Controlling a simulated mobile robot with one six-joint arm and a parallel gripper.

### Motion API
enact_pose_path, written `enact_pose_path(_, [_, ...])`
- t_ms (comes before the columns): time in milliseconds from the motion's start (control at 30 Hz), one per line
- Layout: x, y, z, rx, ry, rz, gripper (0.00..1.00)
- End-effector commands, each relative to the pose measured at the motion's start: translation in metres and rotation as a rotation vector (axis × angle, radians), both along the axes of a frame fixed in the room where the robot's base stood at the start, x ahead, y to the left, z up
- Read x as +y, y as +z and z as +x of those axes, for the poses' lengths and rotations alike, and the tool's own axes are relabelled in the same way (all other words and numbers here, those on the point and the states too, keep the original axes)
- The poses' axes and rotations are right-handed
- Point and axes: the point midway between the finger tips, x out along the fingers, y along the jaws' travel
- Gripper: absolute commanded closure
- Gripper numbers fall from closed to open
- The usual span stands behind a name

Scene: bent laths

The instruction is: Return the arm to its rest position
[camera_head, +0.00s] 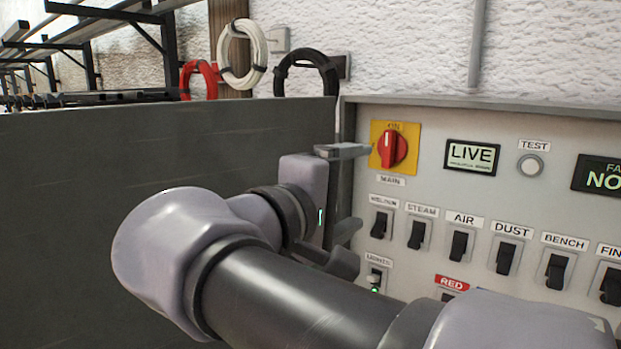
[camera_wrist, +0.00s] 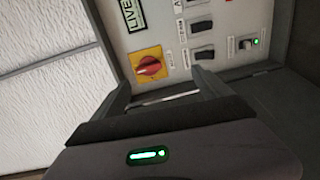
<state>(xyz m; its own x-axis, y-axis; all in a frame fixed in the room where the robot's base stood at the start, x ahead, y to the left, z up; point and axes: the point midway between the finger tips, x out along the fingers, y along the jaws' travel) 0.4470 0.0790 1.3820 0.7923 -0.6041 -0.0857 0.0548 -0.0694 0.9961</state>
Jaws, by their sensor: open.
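My gripper (camera_head: 345,190) is open and empty in front of the left part of a control panel (camera_head: 435,150). In the wrist view its two fingers (camera_wrist: 160,92) stand apart with nothing between them. The red rotary main switch (camera_head: 393,149) on its yellow plate is just right of my upper finger in the head view. In the wrist view the switch (camera_wrist: 149,67) lies beyond the fingertips, and I see a gap to it. My arm crosses the lower middle of the head view.
A dark grey board (camera_head: 90,200) stands left of the panel. Rocker switches (camera_head: 459,246) line the panel, with a LIVE display (camera_head: 472,157) above. Red (camera_head: 198,80), white (camera_head: 243,53) and black (camera_head: 306,72) coils hang behind. Racks (camera_head: 120,40) stand at the back left.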

Motion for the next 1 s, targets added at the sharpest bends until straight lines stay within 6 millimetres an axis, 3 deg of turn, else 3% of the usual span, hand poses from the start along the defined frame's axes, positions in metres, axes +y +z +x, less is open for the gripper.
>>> enact_pose_path(67, [-0.042,-0.042,-0.014,0.109,-0.060,0.128,0.13])
enact_pose_path(133, [-0.080,-0.099,-0.042,0.230,-0.131,0.326,0.13])
enact_pose_path(200, [-0.102,-0.160,-0.082,0.327,-0.217,0.586,0.13])
enact_pose_path(300, [-0.097,-0.232,-0.144,0.374,-0.349,1.036,0.13])
enact_pose_path(400, [-0.070,-0.269,-0.178,0.314,-0.461,1.433,0.13])
enact_pose_path(500, [-0.050,-0.281,-0.189,0.221,-0.532,1.702,0.13])
enact_pose_path(600, [-0.042,-0.283,-0.190,0.164,-0.564,1.831,0.13])
enact_pose_path(1000, [-0.039,-0.283,-0.190,0.156,-0.570,1.856,0.13])
